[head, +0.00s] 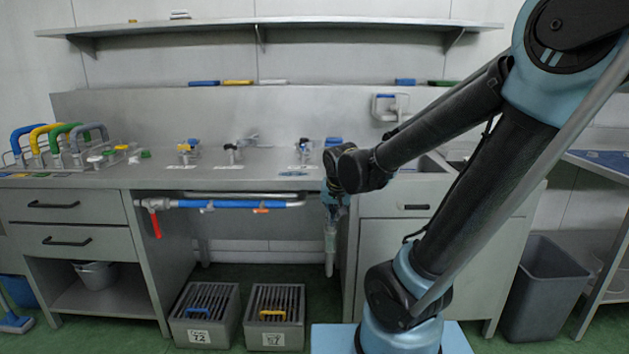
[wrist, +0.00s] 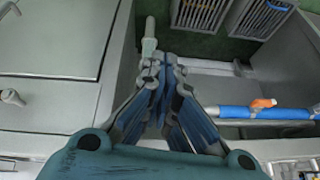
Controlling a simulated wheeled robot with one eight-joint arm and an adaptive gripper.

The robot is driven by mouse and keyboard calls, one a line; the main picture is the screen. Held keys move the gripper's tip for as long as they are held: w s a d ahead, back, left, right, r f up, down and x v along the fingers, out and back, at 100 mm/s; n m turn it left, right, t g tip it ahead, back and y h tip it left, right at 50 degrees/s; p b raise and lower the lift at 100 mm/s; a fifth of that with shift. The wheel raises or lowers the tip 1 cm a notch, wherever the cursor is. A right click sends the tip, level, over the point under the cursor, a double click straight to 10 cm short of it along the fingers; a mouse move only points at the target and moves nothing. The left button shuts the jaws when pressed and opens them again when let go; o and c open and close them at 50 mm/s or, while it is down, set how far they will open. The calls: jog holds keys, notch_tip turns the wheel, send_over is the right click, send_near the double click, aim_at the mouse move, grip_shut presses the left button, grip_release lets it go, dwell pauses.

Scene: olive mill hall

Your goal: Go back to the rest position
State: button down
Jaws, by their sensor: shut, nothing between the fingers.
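My gripper (head: 335,208) hangs below my wrist in front of the counter's front edge, just right of the blue pipe (head: 235,204). In the wrist view my gripper (wrist: 168,62) has its blue-padded fingers together at the tips, with nothing between them. A pale vertical pipe end (wrist: 149,38) shows just beyond the fingertips; it also shows under my gripper in the head view (head: 330,250). I cannot tell whether they touch. My arm reaches in from the right side of the head view.
The steel counter (head: 250,178) carries several small valves and coloured-handled fittings. A red lever (head: 155,224) and an orange lever (wrist: 263,103) sit on the pipework. Two slatted crates (head: 205,315) stand on the floor below. A grey bin (head: 545,290) stands at the right.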

jog(key=s+d+f+n+g, duration=0.1)
jog(key=s+d+f+g, duration=0.2)
jog(key=s+d, duration=1)
jog(key=s, duration=0.4)
jog(key=shift+s+d+f+h, duration=0.15)
jog(key=shift+d+f+h, duration=0.1)
jog(key=shift+f+h, duration=0.1)
